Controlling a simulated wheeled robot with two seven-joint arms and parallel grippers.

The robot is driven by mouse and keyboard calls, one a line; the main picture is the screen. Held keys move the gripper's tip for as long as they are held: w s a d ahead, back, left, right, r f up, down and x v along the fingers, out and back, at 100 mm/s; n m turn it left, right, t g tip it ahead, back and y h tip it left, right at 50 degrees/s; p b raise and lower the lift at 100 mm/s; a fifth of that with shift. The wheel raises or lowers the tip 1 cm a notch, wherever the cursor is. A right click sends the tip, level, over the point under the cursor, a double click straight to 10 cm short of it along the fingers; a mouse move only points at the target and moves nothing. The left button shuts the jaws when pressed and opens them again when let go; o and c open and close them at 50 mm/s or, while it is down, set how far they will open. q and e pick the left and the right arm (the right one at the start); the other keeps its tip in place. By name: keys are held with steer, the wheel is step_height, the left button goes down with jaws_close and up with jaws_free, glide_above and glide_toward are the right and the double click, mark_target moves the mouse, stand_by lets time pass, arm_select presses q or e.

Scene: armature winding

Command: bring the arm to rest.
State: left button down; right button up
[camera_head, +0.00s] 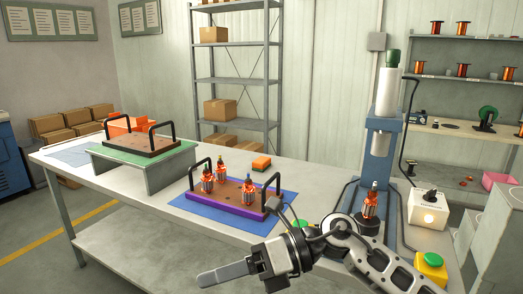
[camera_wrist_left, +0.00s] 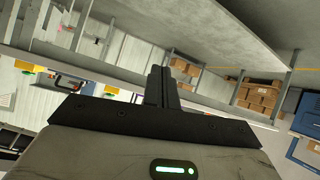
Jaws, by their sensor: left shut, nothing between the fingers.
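A purple-edged tray (camera_head: 226,203) with several armatures lies on a blue mat. One armature (camera_head: 370,205) stands at the blue press (camera_head: 381,150). A green-topped stand (camera_head: 112,161) bears another handled tray.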

steer(key=w+d+f+m+t+h, duration=0.1)
steer(key=d+f+m+t, duration=0.15)
steer(key=m+t, duration=0.65)
steer(key=d+f+m+t+h+p, duration=0.1)
steer(key=d+m+t, duration=0.35)
steer(key=m, duration=0.75)
steer(key=w+d+f+m+t+h, duration=0.1)
steer(key=d+m+t, duration=0.2)
steer(key=m+t, duration=0.65)
steer(key=s+d+f+m+g+h, duration=0.4)
steer(key=s+d+f+m, duration=0.1)
steer(key=f, duration=0.4)
steer(key=s+d+f+m+g+h, duration=0.4)
steer(key=s+f+m, duration=0.4)
steer(key=f+m, duration=0.1)
steer(key=shift+s+d+f+g+h+p, duration=0.25)
steer(key=shift+d+f+g+h+p, duration=0.15)
steer(key=shift+f, duration=0.05)
